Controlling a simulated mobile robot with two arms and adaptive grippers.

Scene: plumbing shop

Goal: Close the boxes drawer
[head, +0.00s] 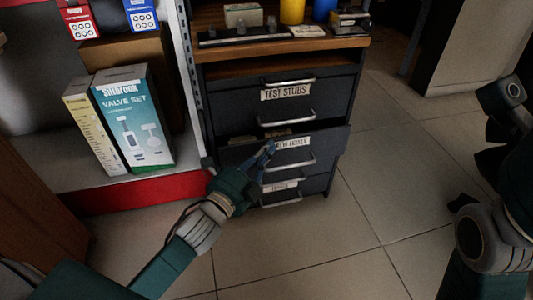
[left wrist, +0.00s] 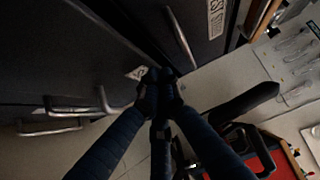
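The boxes drawer (head: 325,146) is the middle drawer of a dark cabinet, with a label that ends in "BOXES" and a silver bar handle. It stands partly pulled out, with some contents showing behind its front. My left gripper (head: 268,150) is at the left part of this drawer front, beside the label. In the left wrist view, its fingers (left wrist: 158,76) come together at the tips with nothing seen between them, close to a dark front. I cannot tell whether they touch it. My right arm is at the right edge, away from the cabinet; its gripper (head: 462,203) is only partly clear.
The "TEST STUBS" drawer (head: 340,97) above looks shut. A lower drawer (head: 316,184) lies beneath. A shelf with a valve set box (head: 135,120) and a red front edge (head: 130,192) stands at left. The tiled floor (head: 390,185) to the right is clear.

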